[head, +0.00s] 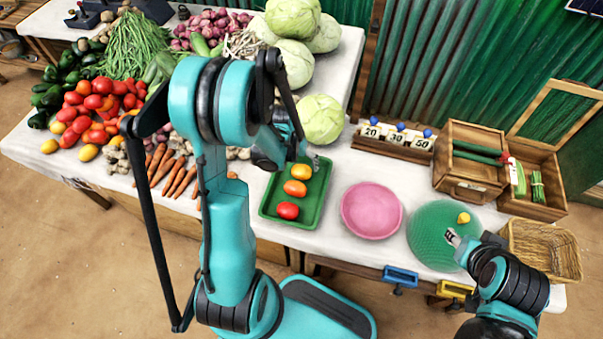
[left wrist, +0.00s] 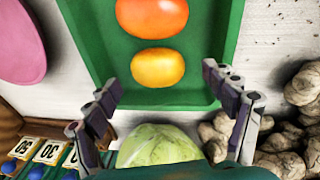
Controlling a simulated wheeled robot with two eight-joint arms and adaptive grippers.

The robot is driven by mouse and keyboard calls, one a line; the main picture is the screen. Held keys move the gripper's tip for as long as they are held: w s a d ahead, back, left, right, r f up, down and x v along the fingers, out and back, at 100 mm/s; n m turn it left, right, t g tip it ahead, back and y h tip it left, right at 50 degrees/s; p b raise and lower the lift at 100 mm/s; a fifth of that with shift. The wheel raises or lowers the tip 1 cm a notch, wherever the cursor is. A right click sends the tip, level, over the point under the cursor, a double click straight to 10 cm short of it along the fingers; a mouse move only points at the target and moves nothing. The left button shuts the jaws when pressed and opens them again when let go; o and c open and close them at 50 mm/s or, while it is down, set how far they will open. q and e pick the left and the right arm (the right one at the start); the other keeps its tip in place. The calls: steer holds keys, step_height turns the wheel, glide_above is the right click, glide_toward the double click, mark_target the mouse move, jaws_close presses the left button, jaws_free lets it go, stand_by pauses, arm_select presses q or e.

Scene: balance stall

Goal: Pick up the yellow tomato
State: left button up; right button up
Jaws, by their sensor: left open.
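The yellow tomato (head: 301,171) lies at the far end of the green tray (head: 265,205), in line with an orange tomato (head: 295,188) and a red tomato (head: 288,211). In the left wrist view the yellow tomato (left wrist: 158,67) sits just ahead of my left gripper (left wrist: 161,80), roughly centred between its spread fingers; none visibly touches it. The orange tomato (left wrist: 152,17) is behind it. In the head view my left arm hides part of the left gripper (head: 300,158) near the tray's far end. My right gripper (head: 452,237) is over the green round mesh item; its jaws are too small to read.
A pink bowl (head: 371,210) stands right of the tray. The green round mesh item (head: 428,232) has a small yellow thing on it. A cabbage (head: 322,119) and number cards (head: 397,137) stand behind the tray. Carrots (head: 171,170) and knobbly roots lie to its left.

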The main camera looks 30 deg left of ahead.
mark_target(300, 169)
arm_select(q)
steer(key=f, duration=0.1)
steer(key=f+b, duration=0.1)
steer(key=f, duration=0.1)
steer(key=shift+w+d+f, duration=0.25)
steer(key=shift+d+f, duration=0.05)
steer(key=shift+f, duration=0.1)
steer(key=shift+r, duration=0.1)
steer(key=c, duration=1.3)
steer(key=shift+o, duration=0.2)
steer(key=shift+r, duration=0.2)
